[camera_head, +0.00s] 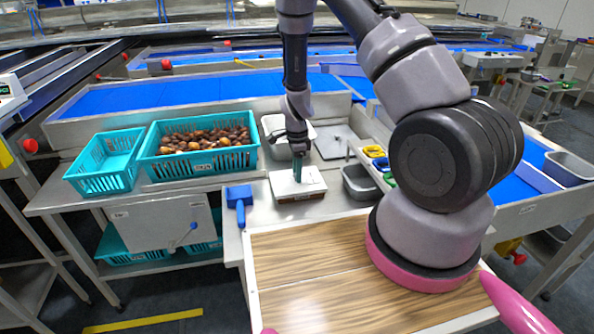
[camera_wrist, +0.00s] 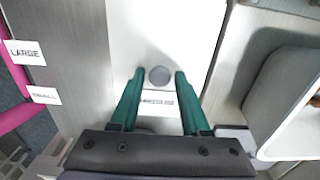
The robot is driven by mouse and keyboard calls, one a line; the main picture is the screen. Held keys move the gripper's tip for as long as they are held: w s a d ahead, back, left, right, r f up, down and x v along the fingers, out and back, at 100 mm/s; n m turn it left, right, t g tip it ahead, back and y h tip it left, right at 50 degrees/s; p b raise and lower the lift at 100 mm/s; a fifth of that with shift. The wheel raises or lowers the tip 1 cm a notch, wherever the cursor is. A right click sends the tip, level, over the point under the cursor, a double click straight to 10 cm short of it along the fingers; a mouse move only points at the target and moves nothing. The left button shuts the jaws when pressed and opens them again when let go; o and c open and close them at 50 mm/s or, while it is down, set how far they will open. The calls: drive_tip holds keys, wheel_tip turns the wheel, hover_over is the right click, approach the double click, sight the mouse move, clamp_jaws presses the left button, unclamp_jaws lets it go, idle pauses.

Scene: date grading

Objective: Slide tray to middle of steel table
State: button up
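A white flat tray (camera_head: 312,184) with a brownish side lies on the steel table (camera_head: 262,212), in the middle of the head view. In the wrist view the white surface (camera_wrist: 135,35) fills the middle, with a grey round knob (camera_wrist: 159,76) and a small printed label below it, too small to read. My gripper (camera_head: 298,172) points down over the tray. In the wrist view its green fingers (camera_wrist: 159,80) stand apart on either side of the knob, with a gap on both sides. Whether the fingertips touch the tray cannot be told.
A teal crate of dates (camera_head: 200,171) and an empty-looking teal crate (camera_head: 100,180) stand left. A blue scoop (camera_head: 239,196) lies close left of the tray. A grey bin (camera_head: 359,183) stands close right. A steel pan (camera_head: 275,128) and a flat grey plate (camera_head: 337,140) are behind.

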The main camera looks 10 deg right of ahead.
clamp_jaws()
drive_tip(key=shift+s, duration=0.15)
drive_tip(key=shift+s, duration=4.65)
drive_tip(key=shift+s, duration=0.15)
drive_tip(key=o, duration=0.9)
unclamp_jaws()
drive_tip(key=shift+o, duration=0.2)
